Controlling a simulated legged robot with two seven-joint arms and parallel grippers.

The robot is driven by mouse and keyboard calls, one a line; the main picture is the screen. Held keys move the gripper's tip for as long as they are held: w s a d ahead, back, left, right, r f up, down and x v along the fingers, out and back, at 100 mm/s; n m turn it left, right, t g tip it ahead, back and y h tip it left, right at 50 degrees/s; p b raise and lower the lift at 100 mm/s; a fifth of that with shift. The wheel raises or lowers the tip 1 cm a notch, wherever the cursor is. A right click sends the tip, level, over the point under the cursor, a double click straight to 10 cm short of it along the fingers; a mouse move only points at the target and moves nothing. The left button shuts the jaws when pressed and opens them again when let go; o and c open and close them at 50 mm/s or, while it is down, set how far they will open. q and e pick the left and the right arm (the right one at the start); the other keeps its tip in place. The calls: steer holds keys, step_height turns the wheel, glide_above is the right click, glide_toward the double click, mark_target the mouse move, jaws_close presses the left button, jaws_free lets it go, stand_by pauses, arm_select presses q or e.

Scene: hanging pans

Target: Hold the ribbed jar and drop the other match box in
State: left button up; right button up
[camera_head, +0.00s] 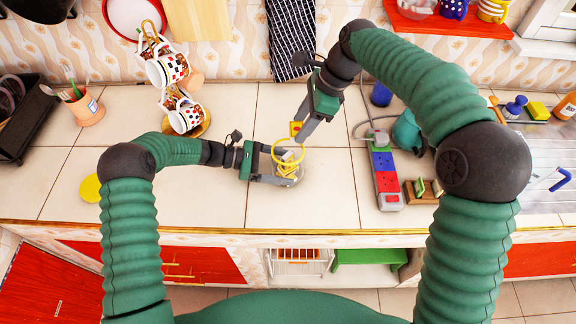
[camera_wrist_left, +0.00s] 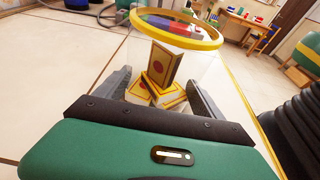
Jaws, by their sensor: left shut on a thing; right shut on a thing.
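The clear jar with a yellow rim (camera_head: 288,151) stands on the tiled counter in the head view; its rim (camera_wrist_left: 178,36) shows large in the left wrist view. My left gripper (camera_head: 285,166) is shut on the jar, one finger on each side. Yellow and red match boxes (camera_wrist_left: 163,80) show through the jar wall, one of them upright; they also show in the head view (camera_head: 288,157). My right gripper (camera_head: 299,131) points down just above the jar and is shut on a yellow match box (camera_head: 295,128), which is mostly hidden by the fingers.
A mug tree with spotted mugs (camera_head: 168,70) stands behind my left arm. A power strip (camera_head: 385,176) lies to the right of the jar, near a teal rounded thing (camera_head: 407,134). The counter's front edge (camera_head: 300,231) is close. Bare tiles (camera_head: 215,197) lie in front of the left gripper.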

steer(key=shift+w+a, duration=0.15)
steer(key=shift+a, duration=0.1)
step_height(320, 180, down, 6)
steer(key=shift+d+r, duration=0.15)
steer(key=shift+r, duration=0.05)
steer(key=o, duration=1.4)
steer(key=shift+c, duration=0.2)
steer(key=v, duration=1.2)
